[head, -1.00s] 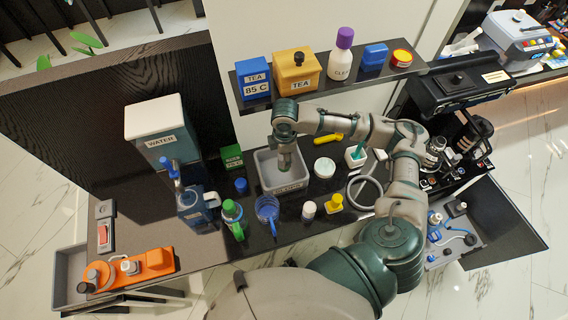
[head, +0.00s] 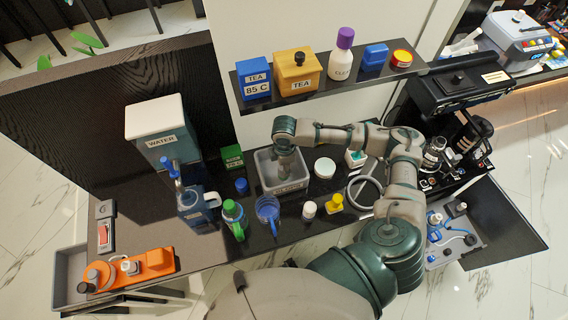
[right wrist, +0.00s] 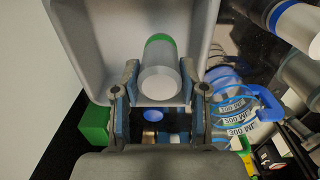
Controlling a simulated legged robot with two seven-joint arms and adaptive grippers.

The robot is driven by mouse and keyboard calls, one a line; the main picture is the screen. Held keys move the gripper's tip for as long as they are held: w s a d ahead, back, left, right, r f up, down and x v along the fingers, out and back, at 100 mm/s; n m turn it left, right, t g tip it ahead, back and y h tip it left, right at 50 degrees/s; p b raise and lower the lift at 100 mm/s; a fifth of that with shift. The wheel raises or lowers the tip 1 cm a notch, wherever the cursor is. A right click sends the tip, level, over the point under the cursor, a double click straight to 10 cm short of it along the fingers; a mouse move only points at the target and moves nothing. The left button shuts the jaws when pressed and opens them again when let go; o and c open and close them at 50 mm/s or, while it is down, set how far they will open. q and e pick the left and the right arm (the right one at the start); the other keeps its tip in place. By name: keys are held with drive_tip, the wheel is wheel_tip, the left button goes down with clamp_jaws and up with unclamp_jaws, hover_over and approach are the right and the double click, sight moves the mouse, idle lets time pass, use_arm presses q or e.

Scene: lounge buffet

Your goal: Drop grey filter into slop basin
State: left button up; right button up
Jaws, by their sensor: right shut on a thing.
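The slop basin (head: 263,180) is a grey open tub with a label on its front, standing mid-counter in the head view. Its pale inner wall (right wrist: 75,35) fills the upper part of the right wrist view. My right gripper (head: 287,173) points down into the basin's opening. In the right wrist view my right gripper (right wrist: 160,72) has its fingers on both sides of a grey cylinder with a green band, the grey filter (right wrist: 160,86), and is shut on it. The filter is over the basin's inside; whether it touches the floor I cannot tell. My left gripper is out of view.
A green box (head: 232,156) and blue cap (head: 241,185) stand left of the basin. A blue jug (head: 267,208) stands in front. A white round tub (head: 324,168) is close on the right. The shelf (head: 330,84) with tea boxes hangs behind.

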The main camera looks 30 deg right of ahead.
drive_tip(key=shift+f, duration=0.25)
drive_tip(key=o, duration=1.3)
drive_tip(key=shift+r, duration=0.15)
drive_tip(key=shift+r, duration=0.25)
wheel_tip(320, 180, up, 12)
drive_tip(key=p, duration=1.3)
drive_tip(key=shift+s+r+p, duration=0.1)
drive_tip(key=shift+r+p, duration=0.15)
drive_tip(key=shift+p, duration=0.1)
drive_tip(key=shift+f, duration=0.1)
